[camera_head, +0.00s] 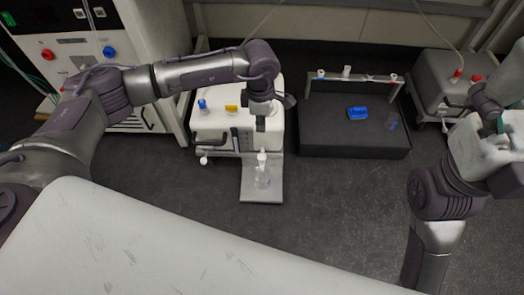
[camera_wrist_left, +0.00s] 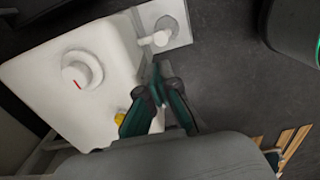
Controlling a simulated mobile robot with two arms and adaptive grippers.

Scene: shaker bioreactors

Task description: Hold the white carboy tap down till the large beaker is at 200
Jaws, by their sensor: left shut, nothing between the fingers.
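The white carboy (camera_head: 212,122) stands on the floor area, with a blue piece (camera_head: 202,104) and a yellow piece (camera_head: 231,108) on top. Its white tap (camera_head: 262,157) sticks out over a clear beaker (camera_head: 262,180) on a grey plate (camera_head: 262,195). My left gripper (camera_head: 261,124) is shut and empty, just behind and above the tap. In the left wrist view the shut fingers (camera_wrist_left: 158,80) point toward the tap (camera_wrist_left: 153,41), apart from it. The beaker's level and marks are too small to read. My right gripper (camera_head: 494,126) is at the right edge, its fingers unclear.
A black box (camera_head: 350,140) with a rack bar and a blue object (camera_head: 357,113) stands right of the carboy. A white cabinet (camera_head: 150,60) with knobs is at the back left. A grey container (camera_head: 445,80) stands at the back right. The floor in front is clear.

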